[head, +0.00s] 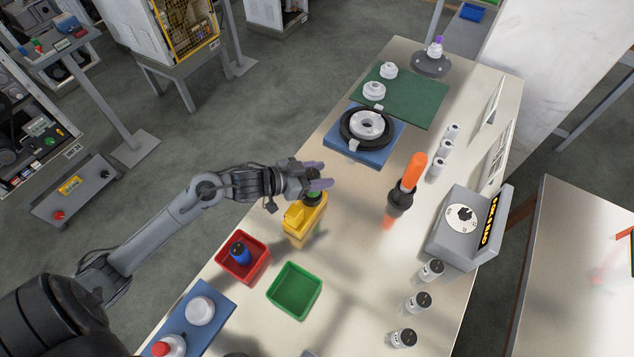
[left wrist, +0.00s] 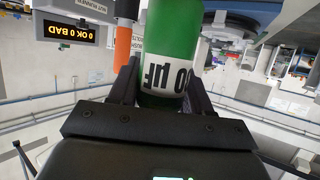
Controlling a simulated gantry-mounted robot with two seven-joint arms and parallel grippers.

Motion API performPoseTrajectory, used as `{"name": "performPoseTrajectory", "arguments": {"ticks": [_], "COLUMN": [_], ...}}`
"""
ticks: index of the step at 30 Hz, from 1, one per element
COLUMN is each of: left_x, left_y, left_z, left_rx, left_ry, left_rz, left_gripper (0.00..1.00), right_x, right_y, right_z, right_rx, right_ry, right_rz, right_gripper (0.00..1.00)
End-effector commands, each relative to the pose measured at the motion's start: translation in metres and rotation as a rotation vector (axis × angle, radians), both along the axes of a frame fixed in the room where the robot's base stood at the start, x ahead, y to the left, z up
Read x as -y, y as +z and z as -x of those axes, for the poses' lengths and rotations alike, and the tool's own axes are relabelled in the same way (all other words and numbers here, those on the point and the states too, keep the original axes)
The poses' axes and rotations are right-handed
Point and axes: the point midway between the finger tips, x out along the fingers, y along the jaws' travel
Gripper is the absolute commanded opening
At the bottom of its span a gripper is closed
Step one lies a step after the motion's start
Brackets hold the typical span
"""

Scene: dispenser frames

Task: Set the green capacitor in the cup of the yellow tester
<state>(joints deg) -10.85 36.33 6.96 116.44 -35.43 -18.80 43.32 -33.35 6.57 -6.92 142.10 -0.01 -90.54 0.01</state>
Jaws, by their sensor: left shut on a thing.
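The yellow tester (head: 300,222) stands on the table, right of the red bin. My left gripper (head: 317,176) is over the tester's far end, shut on the green capacitor. In the head view only a little of the green capacitor (head: 313,197) shows, between the fingers and the tester. In the left wrist view the green capacitor (left wrist: 172,45), with a white label, fills the space between the fingers. The tester's cup is hidden, so I cannot tell whether the capacitor is inside it or above it. My right gripper is not in view.
A red bin (head: 222,262) holds a blue capacitor (head: 240,252). An empty green bin (head: 294,291) is beside it. A grey box with a dial (head: 462,222) and several small jars line the right side.

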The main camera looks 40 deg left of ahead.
Motion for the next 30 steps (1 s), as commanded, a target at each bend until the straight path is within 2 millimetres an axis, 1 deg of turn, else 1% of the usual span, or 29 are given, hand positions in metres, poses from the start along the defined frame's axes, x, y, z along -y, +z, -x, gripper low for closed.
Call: {"name": "performPoseTrajectory", "arguments": {"ticks": [3,8,16,29,30], "left_x": [-0.006,-0.007,-0.007,-0.007,-0.007], "left_y": [-0.003,-0.01,-0.042,-0.047,-0.048], "left_z": [-0.002,-0.003,-0.002,-0.002,-0.002], "left_rx": [0.001,0.001,0.0,0.001,0.0], "left_ry": [0.001,0.0,0.001,0.0,0.0], "left_rz": [-0.001,0.002,0.003,0.0,0.0], "left_gripper": [0.15,0.15,0.15,0.15,0.5], "right_x": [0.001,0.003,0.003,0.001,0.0], "right_y": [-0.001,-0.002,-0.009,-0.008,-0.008], "right_z": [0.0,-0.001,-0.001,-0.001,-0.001], "right_rx": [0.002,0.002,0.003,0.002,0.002], "right_ry": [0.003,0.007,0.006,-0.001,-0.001], "right_rz": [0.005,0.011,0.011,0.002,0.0], "right_gripper": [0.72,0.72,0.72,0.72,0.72]}}
